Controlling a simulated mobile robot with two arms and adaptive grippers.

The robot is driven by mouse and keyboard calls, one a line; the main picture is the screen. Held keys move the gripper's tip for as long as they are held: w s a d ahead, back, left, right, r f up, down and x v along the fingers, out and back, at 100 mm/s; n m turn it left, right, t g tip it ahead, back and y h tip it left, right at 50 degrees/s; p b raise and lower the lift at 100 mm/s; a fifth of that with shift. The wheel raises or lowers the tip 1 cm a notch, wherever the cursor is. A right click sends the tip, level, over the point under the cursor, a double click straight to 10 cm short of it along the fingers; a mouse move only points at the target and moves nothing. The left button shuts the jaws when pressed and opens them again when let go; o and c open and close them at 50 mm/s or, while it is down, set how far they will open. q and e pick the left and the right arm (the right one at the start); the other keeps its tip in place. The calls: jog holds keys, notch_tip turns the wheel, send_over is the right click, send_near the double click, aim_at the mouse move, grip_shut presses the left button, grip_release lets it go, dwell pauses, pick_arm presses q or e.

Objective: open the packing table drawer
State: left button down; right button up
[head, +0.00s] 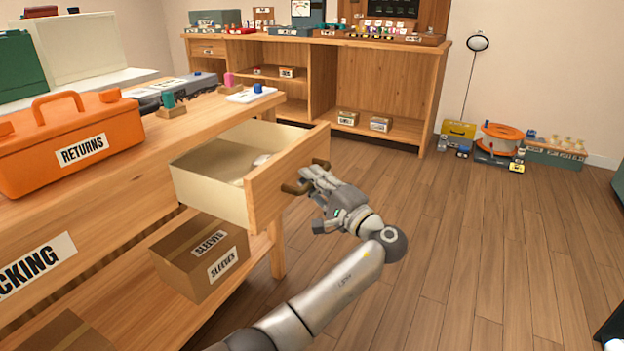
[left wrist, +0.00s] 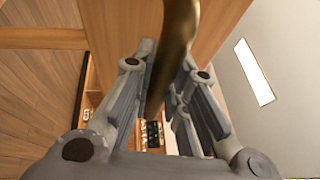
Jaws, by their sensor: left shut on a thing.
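The packing table (head: 110,220) stands at the left with its drawer (head: 262,185) pulled well out. The drawer has a wooden front and a cream box, with a small pale item lying inside. Its bronze bar handle (head: 297,187) is on the front face. My left gripper (head: 310,180) is at the handle, shut on it. In the left wrist view the handle (left wrist: 178,45) runs between the two grey fingers. The gripper covers part of the handle in the head view. My right gripper is not in view.
An orange RETURNS toolbox (head: 75,145) sits on the tabletop. A cardboard SLEEVES box (head: 200,256) is on the lower shelf below the drawer. A wooden bench (head: 375,75) stands at the back. The wooden floor (head: 470,240) to the right of the drawer is clear.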

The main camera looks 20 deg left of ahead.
pick_arm(q)
jog(key=c, duration=1.4)
grip_release()
jog(key=shift+s+d+f, duration=0.1)
jog(key=shift+d, duration=0.05)
jog(key=v, duration=1.1)
jog(key=shift+s+d, duration=0.15)
jog(key=shift+d, duration=0.1)
